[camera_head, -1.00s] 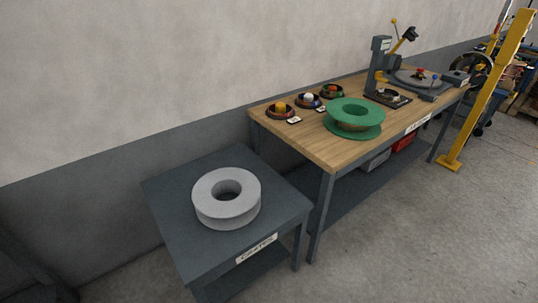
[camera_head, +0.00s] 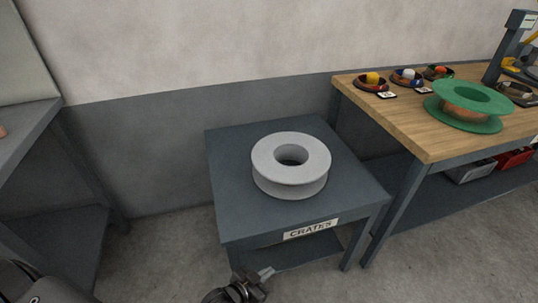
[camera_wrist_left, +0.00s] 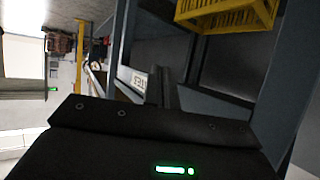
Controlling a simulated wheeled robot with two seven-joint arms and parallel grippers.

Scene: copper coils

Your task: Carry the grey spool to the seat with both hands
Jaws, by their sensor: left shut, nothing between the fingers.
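The grey spool (camera_head: 290,180) lies flat, its hole facing up, on a dark table (camera_head: 235,205) labelled CRATES. My left gripper (camera_head: 262,274) is at the bottom edge of the head view, in front of this table and below its top. It is apart from the spool. Its fingers are shut with nothing between them; in the left wrist view (camera_wrist_left: 160,88) they show dark and partly hidden by the gripper body. My right gripper is in neither view. I cannot make out which thing is the seat.
A wooden bench (camera_head: 400,125) stands to the right with a green spool (camera_head: 465,122), several small bowls and a stand (camera_head: 508,45). Another table edge (camera_head: 30,125) is at the left. A yellow crate (camera_wrist_left: 225,14) shows in the left wrist view. The floor between is clear.

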